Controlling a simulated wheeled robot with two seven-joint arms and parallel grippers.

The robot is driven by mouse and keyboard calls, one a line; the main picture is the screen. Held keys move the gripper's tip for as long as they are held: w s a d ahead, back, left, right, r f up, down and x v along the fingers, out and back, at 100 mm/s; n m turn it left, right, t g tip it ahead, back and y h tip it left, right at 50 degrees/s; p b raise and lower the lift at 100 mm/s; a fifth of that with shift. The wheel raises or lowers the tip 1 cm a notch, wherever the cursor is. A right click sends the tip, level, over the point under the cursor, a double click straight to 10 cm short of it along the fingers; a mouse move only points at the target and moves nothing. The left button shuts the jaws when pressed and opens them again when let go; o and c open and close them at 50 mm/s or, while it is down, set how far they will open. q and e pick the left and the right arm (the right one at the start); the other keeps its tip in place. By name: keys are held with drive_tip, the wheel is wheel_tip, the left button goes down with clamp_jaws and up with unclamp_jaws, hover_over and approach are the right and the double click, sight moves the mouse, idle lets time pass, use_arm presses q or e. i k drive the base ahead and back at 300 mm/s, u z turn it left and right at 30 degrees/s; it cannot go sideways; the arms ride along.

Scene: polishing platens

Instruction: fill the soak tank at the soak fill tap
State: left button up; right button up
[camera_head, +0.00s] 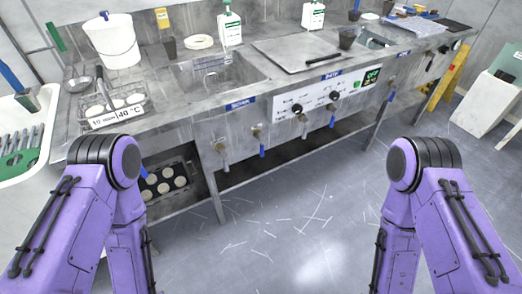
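A sunken rectangular metal tank (215,76) is set into the steel bench at centre left. A blue label (240,103), too blurred to read surely, sits on the bench edge in front of it. Below it on the front panel are small taps, one with a pale grey handle (222,155) and one with a blue handle (262,149). I cannot tell which is the soak fill tap, or whether any is open. The water level in the tank is not clear. Both my arms show only as purple links at the lower left and lower right; both grippers are out of view.
A white bucket (113,42), a rack of discs with a 40 °C sign (110,105) and white bottles (229,27) stand on the bench. A control panel (318,102) has knobs and a green display. A tray of discs (165,182) sits below. The floor (300,220) is open, with scattered slivers.

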sight(262, 148)
drive_tip(key=u, duration=0.1)
drive_tip(key=k, duration=0.45)
drive_tip(key=z, duration=1.05)
drive_tip(key=i, duration=0.95)
drive_tip(key=u, duration=0.3)
